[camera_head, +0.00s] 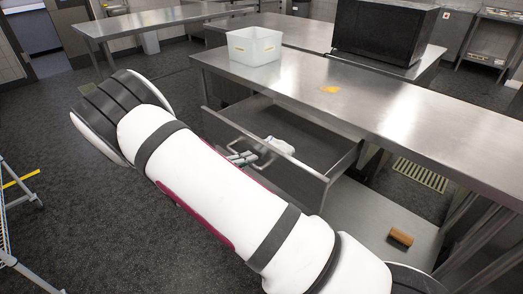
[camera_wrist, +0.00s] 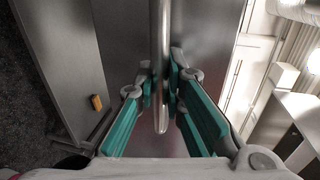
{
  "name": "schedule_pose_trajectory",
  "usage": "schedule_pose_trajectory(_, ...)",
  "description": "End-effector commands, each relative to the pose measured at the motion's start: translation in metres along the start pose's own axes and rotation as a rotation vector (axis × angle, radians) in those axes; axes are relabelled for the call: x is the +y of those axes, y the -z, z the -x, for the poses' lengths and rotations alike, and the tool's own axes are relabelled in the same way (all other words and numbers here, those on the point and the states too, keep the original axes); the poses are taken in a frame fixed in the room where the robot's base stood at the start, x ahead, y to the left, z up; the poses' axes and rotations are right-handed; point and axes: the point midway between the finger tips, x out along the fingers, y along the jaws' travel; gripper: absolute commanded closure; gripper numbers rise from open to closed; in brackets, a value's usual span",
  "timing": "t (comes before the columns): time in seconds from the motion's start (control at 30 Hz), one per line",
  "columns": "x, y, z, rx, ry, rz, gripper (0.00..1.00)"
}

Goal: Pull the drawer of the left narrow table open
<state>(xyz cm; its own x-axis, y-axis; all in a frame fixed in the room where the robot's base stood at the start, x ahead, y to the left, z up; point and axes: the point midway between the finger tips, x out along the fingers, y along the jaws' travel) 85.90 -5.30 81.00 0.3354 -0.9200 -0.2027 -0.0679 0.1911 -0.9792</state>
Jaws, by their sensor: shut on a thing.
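The drawer (camera_head: 310,178) of the steel table (camera_head: 415,105) stands pulled out, with its dark inside showing from above. Its metal bar handle (camera_wrist: 159,35) runs down the middle of the wrist view, in front of the grey drawer front (camera_wrist: 205,45). My gripper (camera_wrist: 161,82) has its green fingers on both sides of the bar and is shut on it. In the head view my gripper (camera_head: 243,158) shows only partly at the drawer front, beyond my white arm, which hides part of the front. A small white shape by the handle is unclear.
A whitish bin (camera_head: 254,46), a yellow patch (camera_head: 331,90) and a black box (camera_head: 384,31) are on the steel tops. A brown block (camera_head: 401,237) lies on the low shelf. A wheeled rack (camera_head: 12,225) stands at left. Dark floor at left is open.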

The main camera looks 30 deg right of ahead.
Motion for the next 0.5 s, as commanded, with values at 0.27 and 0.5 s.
schedule_pose_trajectory(0.27, 0.008, 0.0, 0.032, 0.001, -0.002, 0.002, 1.0)
schedule_pose_trajectory(0.5, 0.009, 0.001, 0.038, 0.003, -0.002, 0.0, 1.0)
